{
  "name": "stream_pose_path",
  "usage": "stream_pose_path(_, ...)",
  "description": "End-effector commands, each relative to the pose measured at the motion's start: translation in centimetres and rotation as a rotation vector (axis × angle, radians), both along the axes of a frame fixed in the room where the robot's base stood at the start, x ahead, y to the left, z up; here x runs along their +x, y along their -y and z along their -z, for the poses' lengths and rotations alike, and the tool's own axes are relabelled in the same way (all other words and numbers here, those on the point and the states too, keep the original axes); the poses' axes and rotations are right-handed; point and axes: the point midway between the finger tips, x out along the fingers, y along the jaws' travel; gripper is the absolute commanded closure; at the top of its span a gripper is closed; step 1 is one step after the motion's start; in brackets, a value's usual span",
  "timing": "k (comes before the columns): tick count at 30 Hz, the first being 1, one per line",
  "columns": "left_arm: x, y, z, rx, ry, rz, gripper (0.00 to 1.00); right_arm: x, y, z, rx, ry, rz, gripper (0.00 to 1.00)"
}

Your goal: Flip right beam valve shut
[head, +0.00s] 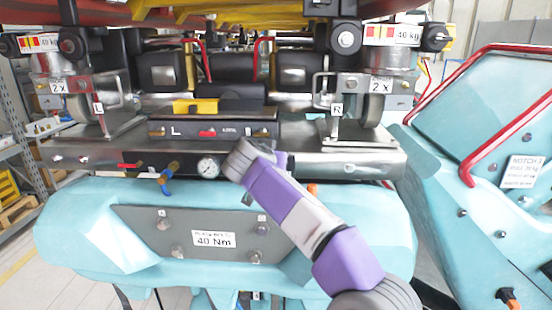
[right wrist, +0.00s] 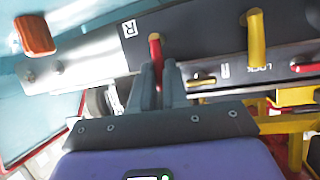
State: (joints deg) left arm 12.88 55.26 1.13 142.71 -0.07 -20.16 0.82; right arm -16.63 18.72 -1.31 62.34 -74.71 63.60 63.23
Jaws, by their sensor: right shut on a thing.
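The right beam valve is a red lever (right wrist: 155,48) on the dark beam beside the R label (right wrist: 129,28) in the right wrist view. My right gripper (right wrist: 160,72) is shut on this lever, one finger on each side of it. The lever stands out across the beam face. In the head view my right wrist comes from the lower right to the right end of the beam (head: 188,131) and hides the lever and the fingertips. My left gripper is not in view.
A yellow lever (right wrist: 257,35) stands close beside my right gripper, near the word LOCK. The turquoise front body (head: 80,225) bulges out beneath.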

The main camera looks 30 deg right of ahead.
Motion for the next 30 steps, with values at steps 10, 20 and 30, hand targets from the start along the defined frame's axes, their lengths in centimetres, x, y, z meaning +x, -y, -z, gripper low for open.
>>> stream_pose_path(10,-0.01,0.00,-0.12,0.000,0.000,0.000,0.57,0.18,-0.26,0.05,-0.056,-0.034,-0.001,1.00)
stream_pose_path(20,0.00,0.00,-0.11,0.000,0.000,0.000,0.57,0.18,-0.25,0.09,-0.059,-0.036,-0.001,1.00)
stream_pose_path(30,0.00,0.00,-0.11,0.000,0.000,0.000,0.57,0.17,-0.25,0.06,-0.057,-0.036,0.000,0.60)
